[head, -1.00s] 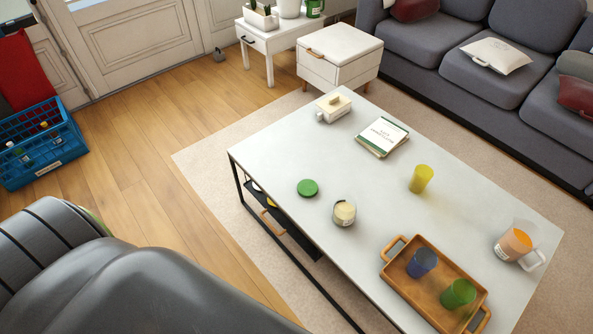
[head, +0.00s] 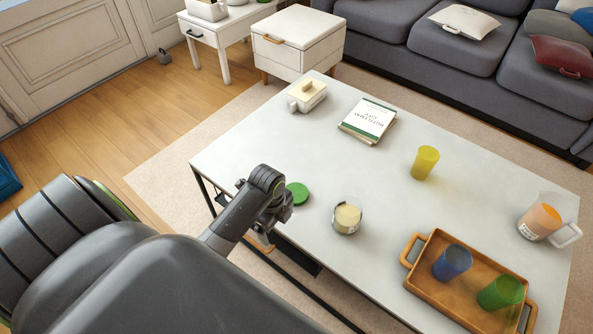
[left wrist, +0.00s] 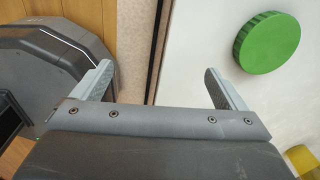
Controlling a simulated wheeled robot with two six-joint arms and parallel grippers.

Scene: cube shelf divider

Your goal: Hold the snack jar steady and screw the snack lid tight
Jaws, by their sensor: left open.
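The snack lid is a green disc (head: 297,193) lying on the white table near its left edge. It also shows at the upper right of the left wrist view (left wrist: 267,42). The snack jar (head: 347,217) is a clear jar with pale contents, standing upright and uncovered to the right of the lid. My left gripper (head: 280,205) is beside the lid at the table's edge, and its fingertips are hard to make out in the head view. In the left wrist view the gripper (left wrist: 158,80) is open and empty, with the lid beyond its right finger. My right gripper is not in view.
On the table (head: 255,150) are a butter dish (head: 307,97), books (head: 368,120), a yellow cup (head: 425,163) and a pitcher (head: 540,222). A wooden tray (head: 418,248) holds a blue cup (head: 452,263) and a green cup (head: 500,292). The table's middle is clear.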

